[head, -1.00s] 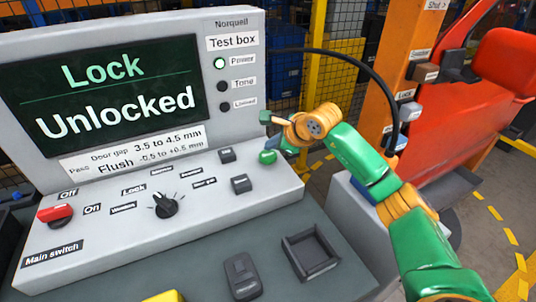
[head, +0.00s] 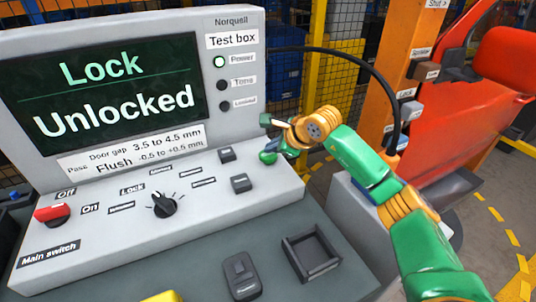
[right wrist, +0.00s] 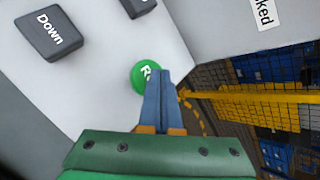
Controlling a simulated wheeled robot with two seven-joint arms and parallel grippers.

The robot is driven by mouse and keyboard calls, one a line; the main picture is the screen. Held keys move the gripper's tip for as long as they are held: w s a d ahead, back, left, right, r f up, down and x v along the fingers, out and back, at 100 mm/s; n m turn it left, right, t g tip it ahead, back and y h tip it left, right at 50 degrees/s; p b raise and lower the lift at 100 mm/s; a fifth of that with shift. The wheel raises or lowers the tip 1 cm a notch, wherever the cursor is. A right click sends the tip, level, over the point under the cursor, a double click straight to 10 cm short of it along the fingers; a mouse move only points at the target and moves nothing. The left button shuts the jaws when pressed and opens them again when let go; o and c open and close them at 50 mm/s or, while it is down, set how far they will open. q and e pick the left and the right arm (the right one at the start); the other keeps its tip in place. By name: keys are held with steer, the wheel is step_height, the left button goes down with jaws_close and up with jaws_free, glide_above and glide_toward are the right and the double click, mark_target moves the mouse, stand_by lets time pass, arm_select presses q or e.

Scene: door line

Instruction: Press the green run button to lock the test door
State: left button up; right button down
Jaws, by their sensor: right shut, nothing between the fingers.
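The green run button (head: 267,157) is at the right end of the test box's sloping panel (head: 95,230). My right gripper (head: 277,146) is shut and empty, its fingers close beside the button. In the right wrist view, the shut fingertips (right wrist: 158,76) overlap the right part of the green button (right wrist: 142,73), hiding some of its lettering. I cannot tell whether they touch it. The screen (head: 112,88) reads "Lock" and "Unlocked". The Power lamp (head: 219,62) is lit; the lamps below it are dark. My left gripper is not in view.
Two dark buttons (head: 241,184) sit near the green one. A black selector knob (head: 163,205) and red main switch (head: 52,214) are farther left. A black cable (head: 370,75) arches behind my right arm. An orange post (head: 408,55) and red door (head: 465,110) stand right.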

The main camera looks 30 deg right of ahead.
steer(key=shift+f+b, duration=0.35)
steer(key=shift+f, duration=0.05)
stand_by(0.5)
steer(key=shift+r+p, duration=0.8)
steer(key=shift+r, duration=0.15)
steer(key=shift+r+p, duration=2.05)
steer(key=shift+r, duration=0.45)
step_height(320, 180, up, 9)
steer(key=p, duration=0.8)
glide_above(272, 155)
steer(key=shift+a+f+b, duration=0.1)
steer(key=shift+f+b, duration=0.1)
steer(key=shift+b, duration=0.25)
